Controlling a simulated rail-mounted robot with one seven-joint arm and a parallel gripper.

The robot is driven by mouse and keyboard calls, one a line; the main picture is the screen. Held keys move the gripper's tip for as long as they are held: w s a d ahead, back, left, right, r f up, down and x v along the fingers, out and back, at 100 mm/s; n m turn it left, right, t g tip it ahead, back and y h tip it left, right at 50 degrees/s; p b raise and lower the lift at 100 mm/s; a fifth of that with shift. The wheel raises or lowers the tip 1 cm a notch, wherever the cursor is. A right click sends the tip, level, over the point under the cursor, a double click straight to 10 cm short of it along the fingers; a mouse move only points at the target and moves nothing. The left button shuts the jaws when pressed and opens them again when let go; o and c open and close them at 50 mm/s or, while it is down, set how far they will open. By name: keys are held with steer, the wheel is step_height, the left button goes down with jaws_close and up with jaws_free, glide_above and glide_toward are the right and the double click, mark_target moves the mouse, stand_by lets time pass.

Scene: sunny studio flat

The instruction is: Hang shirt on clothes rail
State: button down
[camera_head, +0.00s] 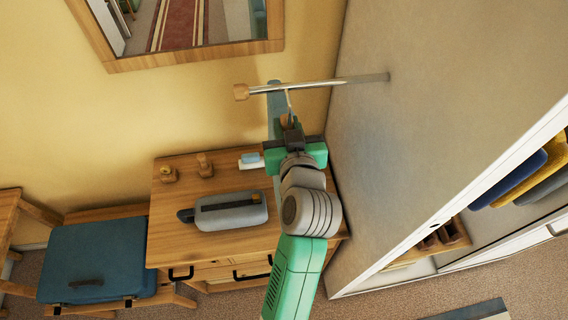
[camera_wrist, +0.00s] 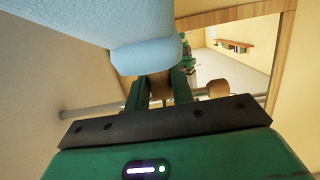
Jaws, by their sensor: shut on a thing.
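The clothes rail (camera_head: 335,83) is a thin metal bar on the grey wardrobe side, with a wooden knob (camera_head: 241,92) at its free end. My gripper (camera_head: 291,124) is just below the rail in the head view, shut on a wooden hanger (camera_wrist: 158,88). The light blue shirt (camera_head: 274,104) hangs from this hanger, seen nearly edge-on. In the wrist view the shirt (camera_wrist: 146,38) fills the upper part, and the rail (camera_wrist: 88,112) passes behind my fingers. The thin metal hook (camera_head: 289,102) reaches up to the rail; I cannot tell whether it rests over it.
A wooden dresser (camera_head: 165,225) below holds a grey case (camera_head: 232,212), wooden pieces (camera_head: 205,165) and a small white-and-blue item (camera_head: 250,160). A mirror (camera_head: 185,55) hangs on the yellow wall. The wardrobe side (camera_head: 420,120) stands close on the right. A blue case (camera_head: 95,260) lies at left.

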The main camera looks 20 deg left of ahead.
steer(key=f+v, duration=0.2)
steer(key=v, duration=0.7)
steer(key=f+b+v, duration=0.1)
steer(key=f+v, duration=0.1)
steer(key=v, duration=0.8)
steer(key=shift+s+d+r, duration=0.15)
steer(key=shift+s+d, duration=0.25)
steer(key=shift+s, duration=0.2)
steer(key=shift+a, duration=0.1)
